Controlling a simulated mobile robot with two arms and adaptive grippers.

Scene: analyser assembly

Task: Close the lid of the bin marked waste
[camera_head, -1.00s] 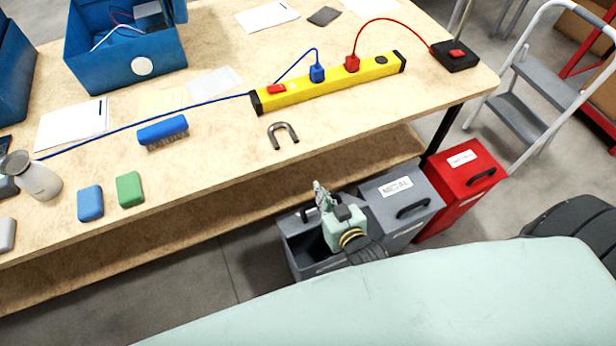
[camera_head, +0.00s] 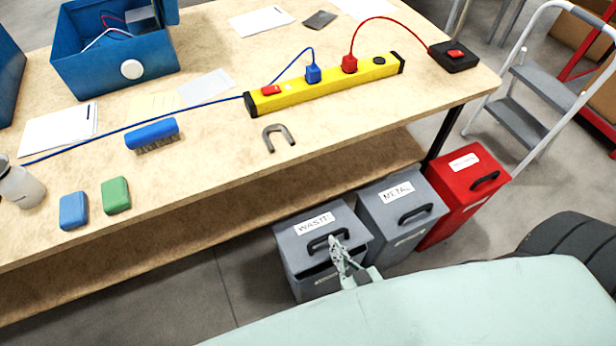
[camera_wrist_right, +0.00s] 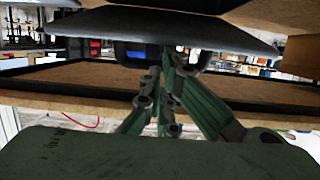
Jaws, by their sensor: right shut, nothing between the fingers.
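The grey waste bin (camera_head: 313,287) stands on the floor in front of the table, at the lower middle of the head view. Its lid (camera_head: 297,245), with a WASTE label (camera_head: 314,224) and a black handle (camera_head: 328,240), lies over the opening. A dark strip shows under its front edge, and I cannot tell whether it is fully seated. My right gripper (camera_head: 337,246) is shut and empty at the lid's front edge, by the handle. In the right wrist view my fingers (camera_wrist_right: 160,88) are close under a dark surface; contact is unclear. My left gripper is out of view.
A grey METAL bin (camera_head: 401,243) and a red bin (camera_head: 452,212) stand to the right, both with lids down. The wooden table (camera_head: 215,140) and its lower shelf (camera_head: 240,205) are behind. A step ladder (camera_head: 520,115) stands at the right. Floor left of the bin is clear.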

